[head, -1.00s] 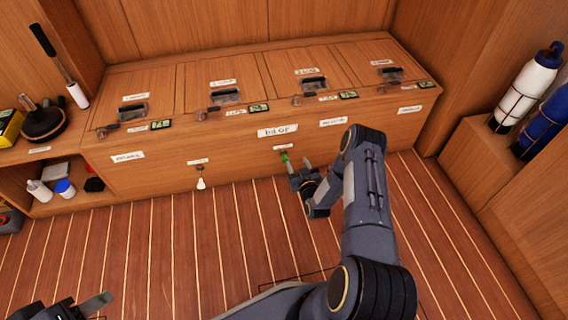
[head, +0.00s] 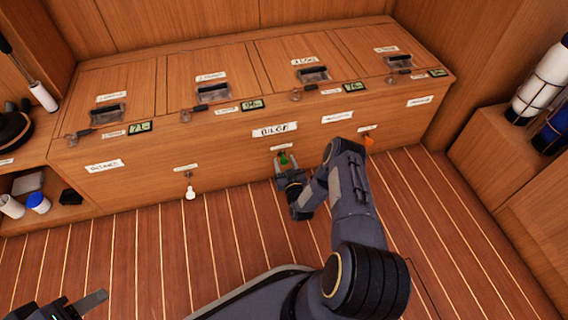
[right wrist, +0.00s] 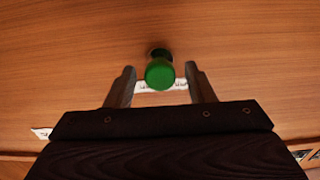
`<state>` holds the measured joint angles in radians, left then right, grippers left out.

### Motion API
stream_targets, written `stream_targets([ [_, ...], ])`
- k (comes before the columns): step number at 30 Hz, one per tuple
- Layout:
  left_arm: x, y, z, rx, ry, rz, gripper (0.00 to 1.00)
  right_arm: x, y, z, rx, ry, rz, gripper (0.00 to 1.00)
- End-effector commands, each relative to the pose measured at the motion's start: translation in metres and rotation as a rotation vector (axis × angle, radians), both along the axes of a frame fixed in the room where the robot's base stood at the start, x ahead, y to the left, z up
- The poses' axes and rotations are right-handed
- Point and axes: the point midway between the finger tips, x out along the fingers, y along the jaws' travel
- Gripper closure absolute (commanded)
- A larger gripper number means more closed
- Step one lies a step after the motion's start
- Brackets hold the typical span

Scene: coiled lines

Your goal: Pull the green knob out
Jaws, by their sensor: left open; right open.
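The green knob (head: 284,160) sticks out of the front of the wooden locker, below the large "BILGE" label. In the right wrist view the green knob (right wrist: 159,73) shows round, with its dark mount behind it. My right gripper (head: 285,167) is at the knob. Its two fingers (right wrist: 159,88) stand open on either side of the knob, with a gap showing on both sides. My left gripper (head: 85,306) is open and empty at the bottom left, far from the locker.
A white knob (head: 190,190) hangs on the locker front to the left, and an orange knob (head: 368,140) is to the right. Lidded compartments with latches line the locker top (head: 232,60). The striped floor (head: 110,250) is clear.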

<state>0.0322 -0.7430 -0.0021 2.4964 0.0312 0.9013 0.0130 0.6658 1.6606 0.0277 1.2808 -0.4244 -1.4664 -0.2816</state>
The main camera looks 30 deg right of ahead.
Motion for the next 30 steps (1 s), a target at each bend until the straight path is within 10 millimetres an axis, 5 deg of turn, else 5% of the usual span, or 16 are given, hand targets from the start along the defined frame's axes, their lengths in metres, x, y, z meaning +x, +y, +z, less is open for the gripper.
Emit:
stream_targets([
  [12, 0.0, 0.0, -0.004, 0.0, 0.0, 0.0, 0.5, 0.011, -0.003, 0.001, 0.0, 0.0, 0.001, 0.53],
  [23, 0.0, 0.0, -0.004, 0.0, 0.0, 0.0, 0.5, 0.01, -0.003, 0.001, 0.0, 0.001, 0.001, 1.0],
  [30, 0.0, 0.0, 0.001, 0.0, 0.0, 0.0, 0.5, 0.001, -0.002, 0.002, 0.0, 0.003, 0.0, 1.0],
])
